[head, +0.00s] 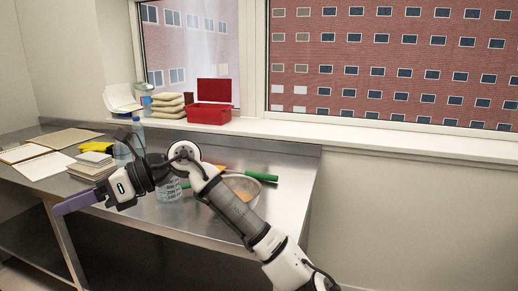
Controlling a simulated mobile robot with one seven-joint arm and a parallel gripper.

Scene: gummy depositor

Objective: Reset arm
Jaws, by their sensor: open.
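My arm reaches from the lower right across the front of the metal table (225,228). My gripper (62,208) points left, its purple finger near the table's front edge in the picture. Only one finger shows clearly, the other being hidden behind it or overlapping. I see nothing held in it. The gripper appears to be above or just in front of the table edge; the exact height cannot be told.
A measuring beaker (168,190) and a metal bowl (249,190) with a green-handled tool (262,177) stand behind my arm. Stacked pale blocks (92,167), clipboards (50,163) and yellow gloves (97,146) lie at left. A red box (209,114) sits on the sill.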

